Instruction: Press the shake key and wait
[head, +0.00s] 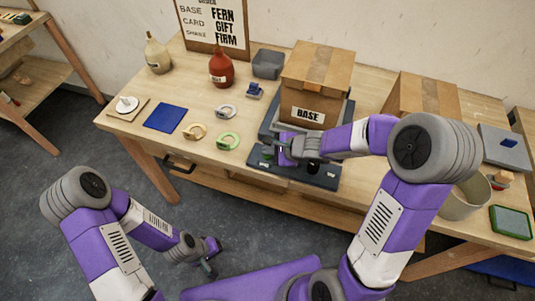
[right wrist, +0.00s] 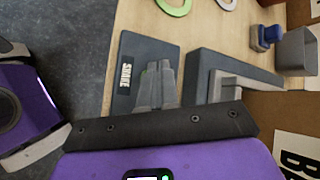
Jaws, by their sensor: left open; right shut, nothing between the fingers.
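A dark key panel (head: 318,178) lies along the front of a grey machine (head: 345,115) at the table's front edge. In the right wrist view the panel (right wrist: 135,48) carries a SHAKE label (right wrist: 126,75). A cardboard box marked BASE (head: 315,75) stands on the machine. My right gripper (head: 272,150) is shut and empty, over the panel's left end. In the right wrist view its fingertips (right wrist: 157,70) are beside the SHAKE label, with a bit of green at them. They hide the key; I cannot tell whether they touch it. My left gripper (head: 212,258) is open and empty, away from the table.
A second cardboard box (head: 425,95) and a pale bin (head: 463,200) stand to the right.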

